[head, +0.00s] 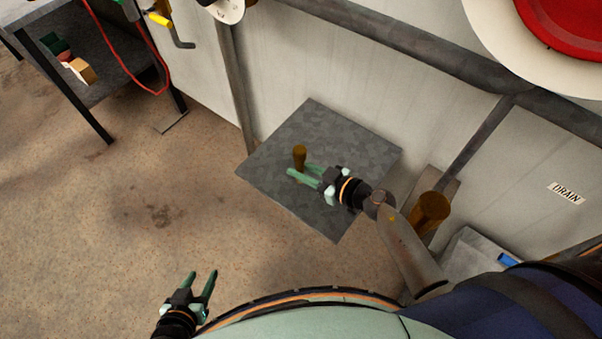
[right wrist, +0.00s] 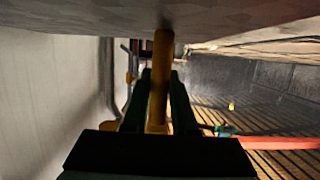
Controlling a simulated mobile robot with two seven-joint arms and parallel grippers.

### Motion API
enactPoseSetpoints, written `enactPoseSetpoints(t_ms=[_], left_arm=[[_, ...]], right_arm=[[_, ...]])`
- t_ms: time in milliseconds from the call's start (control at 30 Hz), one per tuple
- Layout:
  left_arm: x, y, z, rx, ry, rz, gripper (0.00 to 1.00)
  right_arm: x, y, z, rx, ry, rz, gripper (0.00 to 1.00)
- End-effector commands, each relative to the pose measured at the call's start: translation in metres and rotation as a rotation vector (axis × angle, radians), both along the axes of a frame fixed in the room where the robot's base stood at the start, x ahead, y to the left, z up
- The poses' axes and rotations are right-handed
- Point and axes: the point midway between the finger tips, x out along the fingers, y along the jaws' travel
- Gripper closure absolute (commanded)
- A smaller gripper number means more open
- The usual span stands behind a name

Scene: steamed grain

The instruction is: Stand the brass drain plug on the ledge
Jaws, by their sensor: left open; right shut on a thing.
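The brass drain plug (head: 300,154) is a small brown-gold cylinder standing out above my right gripper's fingers over the grey metal ledge (head: 275,175). My right gripper (head: 299,169) is shut on the plug, reaching in from the right. In the right wrist view the plug (right wrist: 161,75) runs between the two green fingers, and its far end meets or nearly meets the grey ledge surface (right wrist: 90,15) at the top. I cannot tell whether it touches. My left gripper (head: 201,280) is open and empty over the floor at the bottom left.
A larger brass-coloured cylinder (head: 431,210) stands right of the ledge, near the wall with the "DRAIN" label (head: 566,193). A dark table (head: 95,85) with small blocks and a red cable (head: 130,75) is at the upper left. The ledge around the plug is bare.

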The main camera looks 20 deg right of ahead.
Motion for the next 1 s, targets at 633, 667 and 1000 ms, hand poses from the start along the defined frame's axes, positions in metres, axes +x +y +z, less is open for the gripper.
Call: enactPoseSetpoints(t_ms=[633,667,1000], left_arm=[[0.006,-0.007,0.007,-0.010,-0.019,-0.011,0.50],[0.006,-0.007,0.006,-0.010,-0.019,-0.011,0.50],[0.005,-0.004,0.005,-0.005,-0.011,-0.008,0.50]], right_arm=[[0.000,0.000,-0.005,0.000,-0.001,0.000,0.45],[0.000,0.000,-0.005,0.000,-0.001,0.000,0.44],[-0.003,-0.003,-0.001,-0.001,-0.001,0.000,0.44]])
